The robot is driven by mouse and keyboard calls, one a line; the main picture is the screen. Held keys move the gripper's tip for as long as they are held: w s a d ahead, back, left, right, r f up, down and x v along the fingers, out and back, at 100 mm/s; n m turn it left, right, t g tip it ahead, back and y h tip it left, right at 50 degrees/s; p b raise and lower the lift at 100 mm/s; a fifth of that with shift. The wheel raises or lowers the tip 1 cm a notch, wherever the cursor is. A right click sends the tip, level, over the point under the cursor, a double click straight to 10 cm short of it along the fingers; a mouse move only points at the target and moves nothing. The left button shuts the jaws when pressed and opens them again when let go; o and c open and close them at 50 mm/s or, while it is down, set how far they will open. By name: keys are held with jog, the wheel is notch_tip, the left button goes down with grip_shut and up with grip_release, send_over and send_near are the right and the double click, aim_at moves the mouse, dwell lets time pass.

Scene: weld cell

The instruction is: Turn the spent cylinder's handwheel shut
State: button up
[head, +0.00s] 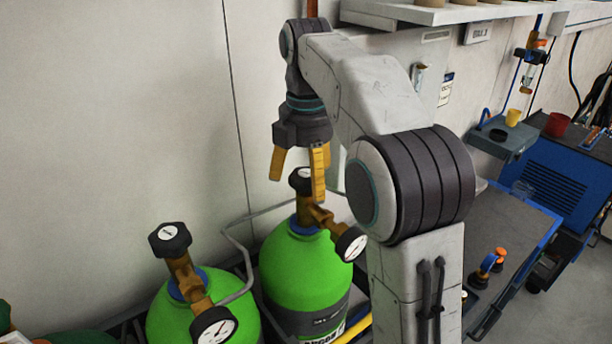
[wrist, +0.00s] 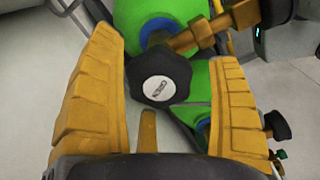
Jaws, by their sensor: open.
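Two green cylinders stand side by side in the head view, the left one (head: 185,315) and the right one (head: 295,265). Each has a black handwheel on a brass valve, the left handwheel (head: 170,238) and the right handwheel (head: 300,181). Which cylinder is spent I cannot tell. My gripper (head: 298,166) is open and points down just above the right handwheel; one finger partly hides it. In the wrist view a black lobed handwheel (wrist: 160,77) shows between the open yellow fingers (wrist: 163,55), with no clear contact.
Round gauges stick out from the valves, the left gauge (head: 213,326) and the right gauge (head: 351,244). A grey rail (head: 237,243) runs around the cylinders, close to the wall. A blue machine (head: 550,180) and a shelf (head: 440,12) are at the right.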

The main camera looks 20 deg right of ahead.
jog(key=shift+c, duration=0.2)
jog(key=c, duration=1.2)
jog(key=shift+o, duration=0.2)
jog(key=m+p, duration=0.3)
jog(key=m, duration=0.1)
jog(key=shift+r, duration=0.15)
jog(key=m, duration=0.2)
jog(key=shift+m+p, duration=0.3)
jog(key=shift+p, duration=0.05)
jog(key=shift+f+m, duration=0.25)
jog(key=shift+m, duration=1.55)
